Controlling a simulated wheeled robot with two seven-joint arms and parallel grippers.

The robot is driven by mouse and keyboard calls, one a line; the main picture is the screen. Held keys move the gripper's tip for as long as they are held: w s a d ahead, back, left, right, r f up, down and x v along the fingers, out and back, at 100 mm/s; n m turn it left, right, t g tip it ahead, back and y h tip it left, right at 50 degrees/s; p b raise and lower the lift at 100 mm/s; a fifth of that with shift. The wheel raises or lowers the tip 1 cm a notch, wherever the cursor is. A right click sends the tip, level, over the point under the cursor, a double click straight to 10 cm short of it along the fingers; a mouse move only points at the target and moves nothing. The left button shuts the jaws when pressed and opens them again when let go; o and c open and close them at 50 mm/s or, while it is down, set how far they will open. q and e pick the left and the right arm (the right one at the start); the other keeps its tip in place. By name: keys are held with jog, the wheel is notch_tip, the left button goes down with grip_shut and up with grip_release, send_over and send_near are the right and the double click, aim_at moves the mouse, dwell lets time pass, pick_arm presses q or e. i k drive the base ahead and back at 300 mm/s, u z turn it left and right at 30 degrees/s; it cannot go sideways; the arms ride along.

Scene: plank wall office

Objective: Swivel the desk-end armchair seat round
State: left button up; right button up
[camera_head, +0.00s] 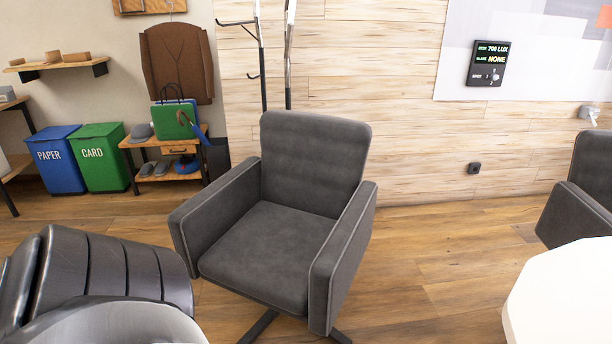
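A dark grey upholstered armchair (268,246) stands in the middle of the view on a dark star-shaped foot. Its backrest (315,160) is towards the plank wall and its seat faces me, turned a little to the left. Both armrests show, the left one (215,220) and the right one (342,262). A dark, ribbed part of my arm fills the lower left corner, left of the chair and apart from it in the picture. Neither gripper's fingers show.
A white table edge (562,300) is at the lower right, with another grey chair (580,195) behind it. A coat stand (262,60) rises behind the armchair. Blue (57,160) and green (102,157) bins and a small bench (165,172) stand at the left. Wooden floor (440,270) is clear right of the armchair.

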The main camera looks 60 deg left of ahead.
aim_at(287, 231)
jog(key=u, duration=1.1)
jog(key=i, duration=1.3)
jog(key=u, duration=0.55)
